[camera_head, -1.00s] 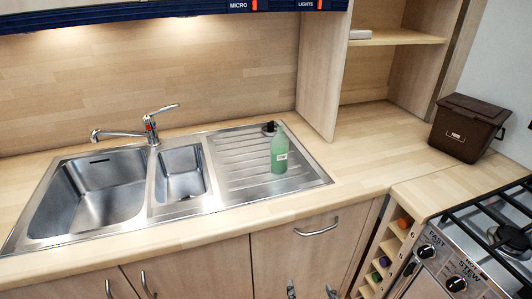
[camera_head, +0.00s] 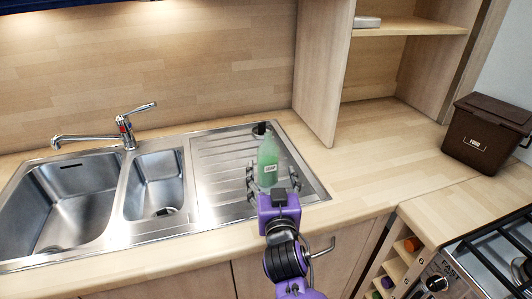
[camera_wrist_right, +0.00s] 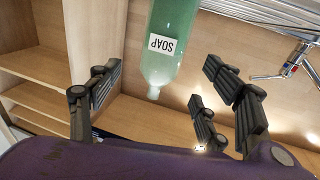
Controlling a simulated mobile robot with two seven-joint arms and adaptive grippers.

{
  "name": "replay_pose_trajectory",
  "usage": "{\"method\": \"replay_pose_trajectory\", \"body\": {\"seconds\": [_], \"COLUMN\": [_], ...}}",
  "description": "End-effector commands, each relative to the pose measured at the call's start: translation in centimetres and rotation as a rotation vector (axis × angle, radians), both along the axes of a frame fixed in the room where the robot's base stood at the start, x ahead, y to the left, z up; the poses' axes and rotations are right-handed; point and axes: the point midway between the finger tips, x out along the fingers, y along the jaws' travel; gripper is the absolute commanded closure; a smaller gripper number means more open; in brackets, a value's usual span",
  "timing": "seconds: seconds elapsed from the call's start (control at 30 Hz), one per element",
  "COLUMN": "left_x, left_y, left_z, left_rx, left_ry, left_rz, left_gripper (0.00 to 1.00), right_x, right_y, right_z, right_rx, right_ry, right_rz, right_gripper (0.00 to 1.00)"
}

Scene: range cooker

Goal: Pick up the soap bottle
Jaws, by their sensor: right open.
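The green soap bottle (camera_head: 268,160) with a white label stands upright on the ribbed drainboard of the sink. My purple right gripper (camera_head: 272,180) is open, with its dark fingers spread to either side of the bottle's lower part in the head view. In the right wrist view the bottle (camera_wrist_right: 168,48) appears upside down, its label reading SOAP. There it lies between the open fingers of the right gripper (camera_wrist_right: 160,95), with visible gaps to them. The bottle's base is partly hidden by the gripper in the head view. My left gripper is not in view.
The steel sink (camera_head: 222,207) has two basins on the left and a tap (camera_head: 124,125). A dark cap-like object (camera_head: 261,128) is behind the bottle. A brown bin (camera_head: 487,133) and the cooker (camera_head: 490,265) are at the right. The counter between (camera_head: 360,165) is clear.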

Motion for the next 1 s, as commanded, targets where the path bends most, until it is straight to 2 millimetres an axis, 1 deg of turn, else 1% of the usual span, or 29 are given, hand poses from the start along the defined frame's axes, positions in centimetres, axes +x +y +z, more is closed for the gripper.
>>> {"method": "replay_pose_trajectory", "body": {"seconds": [0.13,0.33,0.47,0.63,0.73,0.97,1.0], "left_x": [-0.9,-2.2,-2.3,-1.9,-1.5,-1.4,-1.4], "left_y": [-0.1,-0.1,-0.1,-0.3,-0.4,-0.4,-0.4], "left_z": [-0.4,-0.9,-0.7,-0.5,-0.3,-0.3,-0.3], "left_rx": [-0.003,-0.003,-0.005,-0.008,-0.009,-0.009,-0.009], "left_ry": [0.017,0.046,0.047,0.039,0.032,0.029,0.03], "left_rz": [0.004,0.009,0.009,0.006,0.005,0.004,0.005], "left_gripper": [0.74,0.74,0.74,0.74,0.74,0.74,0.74], "right_x": [0.7,2.9,4.7,7.1,7.7,7.7,7.7], "right_y": [0.1,0.4,0.7,1.0,1.1,1.0,1.0], "right_z": [0.0,0.0,-0.1,-0.3,-0.4,-0.4,-0.4], "right_rx": [0.0,0.0,-0.001,-0.001,0.001,0.001,0.001], "right_ry": [0.0,-0.001,-0.001,-0.001,0.0,0.001,0.001], "right_rz": [0.0,0.0,0.001,0.001,0.001,0.0,0.0], "right_gripper": [0.29,0.29,0.29,0.29,0.29,0.29,0.34]}}
